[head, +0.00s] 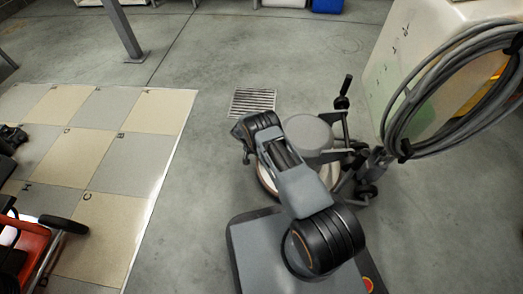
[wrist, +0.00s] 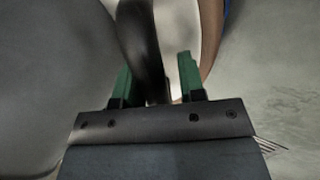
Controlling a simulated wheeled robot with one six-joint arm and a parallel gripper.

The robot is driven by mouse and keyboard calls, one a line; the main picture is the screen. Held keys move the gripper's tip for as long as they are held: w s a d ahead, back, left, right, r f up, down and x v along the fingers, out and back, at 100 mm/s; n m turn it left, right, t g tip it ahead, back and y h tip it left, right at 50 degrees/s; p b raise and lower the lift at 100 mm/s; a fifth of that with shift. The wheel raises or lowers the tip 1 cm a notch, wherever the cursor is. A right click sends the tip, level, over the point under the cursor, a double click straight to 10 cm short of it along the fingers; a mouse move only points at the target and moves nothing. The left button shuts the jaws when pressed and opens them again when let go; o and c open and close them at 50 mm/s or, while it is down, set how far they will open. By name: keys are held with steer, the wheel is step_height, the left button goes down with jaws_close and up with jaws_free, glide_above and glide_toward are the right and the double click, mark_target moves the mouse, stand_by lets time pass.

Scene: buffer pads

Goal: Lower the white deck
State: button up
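A floor machine with a round grey housing (head: 308,134) stands on the floor right of centre in the head view. A pale disc with a brown edge, perhaps the white deck (head: 266,180), shows low under it, mostly behind my arm. In the wrist view my gripper (wrist: 156,66) has two green fingers standing apart. A curved black bar (wrist: 143,40) runs between them, nearer the left finger, with a gap to the right finger. Whether a finger touches it I cannot tell. A white surface and a brown curved edge (wrist: 211,30) lie behind the right finger. In the head view my arm hides the fingers.
An upright post with a black grip (head: 345,88) rises behind the housing. A coiled grey hose (head: 415,105) hangs by a white tank (head: 405,50) at right. A floor grate (head: 252,102) lies behind my arm. A checkered mat (head: 115,160) and a red machine (head: 22,248) are at left. Floor between is clear.

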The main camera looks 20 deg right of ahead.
steer(key=shift+o, duration=1.1)
steer(key=shift+w+r, duration=0.1)
steer(key=shift+r, duration=0.05)
steer(key=shift+r, duration=0.1)
steer(key=shift+w+a+r, duration=0.1)
steer(key=shift+r, duration=0.05)
steer(key=p+v, duration=0.4)
steer(key=v, duration=0.9)
steer(key=shift+r, duration=0.2)
steer(key=shift+a, duration=0.15)
